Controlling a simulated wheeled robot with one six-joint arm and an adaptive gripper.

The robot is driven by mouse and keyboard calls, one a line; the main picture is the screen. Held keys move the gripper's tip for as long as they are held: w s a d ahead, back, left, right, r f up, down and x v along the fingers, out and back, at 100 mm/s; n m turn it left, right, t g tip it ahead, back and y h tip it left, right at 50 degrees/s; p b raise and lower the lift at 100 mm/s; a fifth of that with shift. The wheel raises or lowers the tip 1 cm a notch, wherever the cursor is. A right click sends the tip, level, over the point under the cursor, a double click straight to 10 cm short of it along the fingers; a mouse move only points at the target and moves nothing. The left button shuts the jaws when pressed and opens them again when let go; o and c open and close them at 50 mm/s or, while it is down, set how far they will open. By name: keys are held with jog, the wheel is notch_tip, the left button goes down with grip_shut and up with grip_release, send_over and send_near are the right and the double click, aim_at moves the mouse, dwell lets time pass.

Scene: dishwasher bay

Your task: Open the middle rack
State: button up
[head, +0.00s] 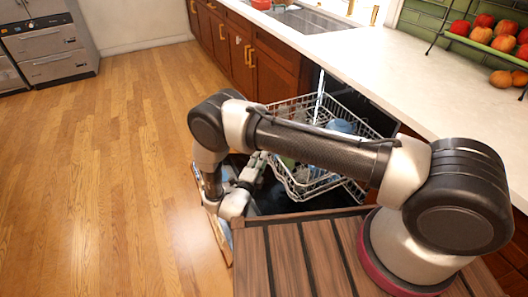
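The dishwasher (359,103) is under the counter, with its door (221,234) folded down. A white wire rack (331,184) extends out of the opening, partly hidden behind my arm. I cannot tell for sure which level this rack is. It holds a bluish dish (340,126) and a greenish item (288,161). My gripper (262,160) is by the rack's left, outer side.
A pale counter (405,72) runs above the dishwasher along the right. Wooden cabinets (235,50) continue beyond it. A fruit stand (485,46) is on the counter at the upper right. The wooden floor (100,190) on the left is clear.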

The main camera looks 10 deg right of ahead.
jog(key=shift+v, duration=1.35)
